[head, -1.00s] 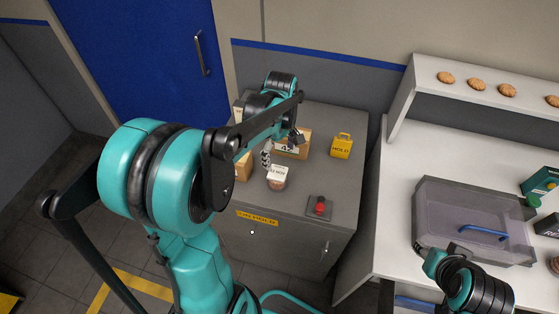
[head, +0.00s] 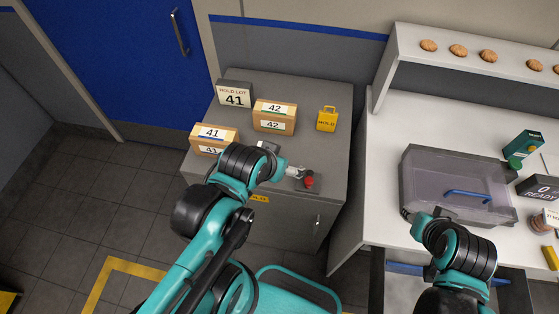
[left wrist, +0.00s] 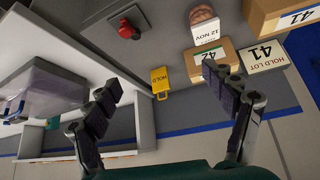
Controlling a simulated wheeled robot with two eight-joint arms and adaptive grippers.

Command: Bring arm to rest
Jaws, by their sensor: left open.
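My left gripper (head: 284,160) is over the front of the grey cabinet (head: 330,150), left of the red button (head: 309,182). In the left wrist view its two fingers (left wrist: 165,98) are spread wide with nothing between them. A biscuit pack with a "12 NOV" label (left wrist: 205,28) stands on the cabinet top, apart from the fingers; in the head view my left arm hides it. My right arm shows at lower right in front of the lidded bin; its gripper end (head: 408,215) is too small and dark to read.
Cartons 41 (head: 213,138) and 42 (head: 274,116), a "HOLD LOT 41" sign (head: 235,94) and a yellow HOLD tag (head: 327,119) stand on the cabinet. A clear lidded bin (head: 425,165) is on the white bench (head: 385,120). Biscuits (head: 458,50) line the shelf.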

